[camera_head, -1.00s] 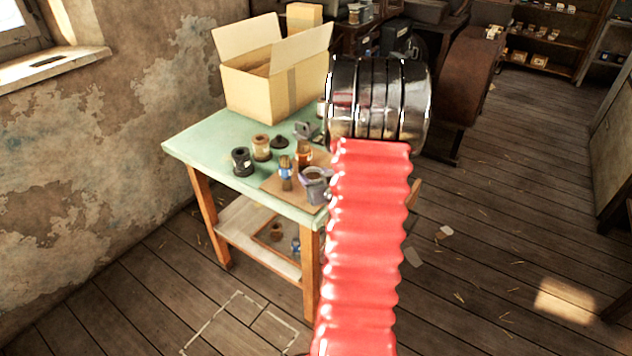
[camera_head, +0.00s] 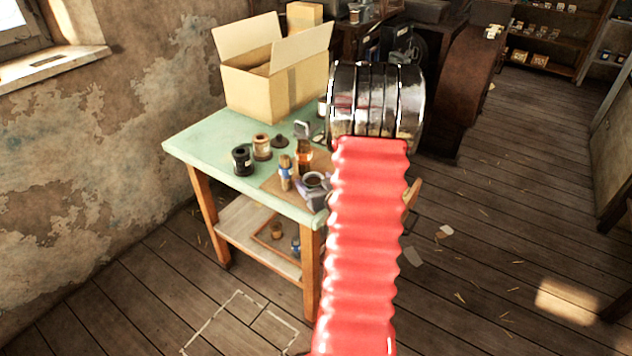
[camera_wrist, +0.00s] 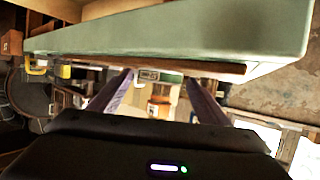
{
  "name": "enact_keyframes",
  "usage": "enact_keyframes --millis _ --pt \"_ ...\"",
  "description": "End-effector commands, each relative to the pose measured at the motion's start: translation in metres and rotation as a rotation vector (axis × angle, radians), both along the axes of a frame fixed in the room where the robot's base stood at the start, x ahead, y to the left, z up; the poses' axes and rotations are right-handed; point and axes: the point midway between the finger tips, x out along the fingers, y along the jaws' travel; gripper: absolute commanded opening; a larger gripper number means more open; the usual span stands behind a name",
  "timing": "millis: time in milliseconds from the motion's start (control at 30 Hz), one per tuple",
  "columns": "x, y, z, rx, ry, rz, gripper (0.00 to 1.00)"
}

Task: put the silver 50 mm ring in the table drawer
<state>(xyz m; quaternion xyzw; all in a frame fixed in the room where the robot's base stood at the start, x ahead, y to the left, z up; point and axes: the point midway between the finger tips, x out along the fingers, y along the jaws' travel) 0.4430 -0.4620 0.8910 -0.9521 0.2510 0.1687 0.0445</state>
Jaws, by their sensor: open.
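The table (camera_head: 205,153) has a pale green top and wooden legs. In the wrist view a pale green slab (camera_wrist: 190,35) with a wooden strip under it spans the upper part. I cannot make out a drawer for certain. A round grey rim (camera_head: 316,180) shows near the table's front right corner, beside my arm; I cannot tell whether it is the silver ring or part of a container. My gripper (camera_wrist: 158,77) is open, its two purple-grey fingers apart near the wooden strip, with no held object visible. My red arm hides the table's right side in the head view.
An open cardboard box (camera_head: 265,92) stands at the table's back. A black jar (camera_head: 242,160), a tan jar (camera_head: 262,147) and a blue-banded bottle (camera_head: 285,173) stand in front. A lower shelf (camera_head: 250,233) holds small items. Floor to the right is mostly clear.

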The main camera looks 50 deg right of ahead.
Motion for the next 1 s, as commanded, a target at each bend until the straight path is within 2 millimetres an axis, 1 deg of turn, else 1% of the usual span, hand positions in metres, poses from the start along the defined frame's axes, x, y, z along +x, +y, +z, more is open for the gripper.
enact_keyframes --millis 233,367,1000 --pt "-0.001 0.0 0.003 -0.001 0.0 0.0 0.7" --pt "-0.009 0.005 0.006 0.0 0.0 -0.001 0.7" --pt "-0.086 0.048 0.038 -0.001 -0.002 -0.002 0.7"
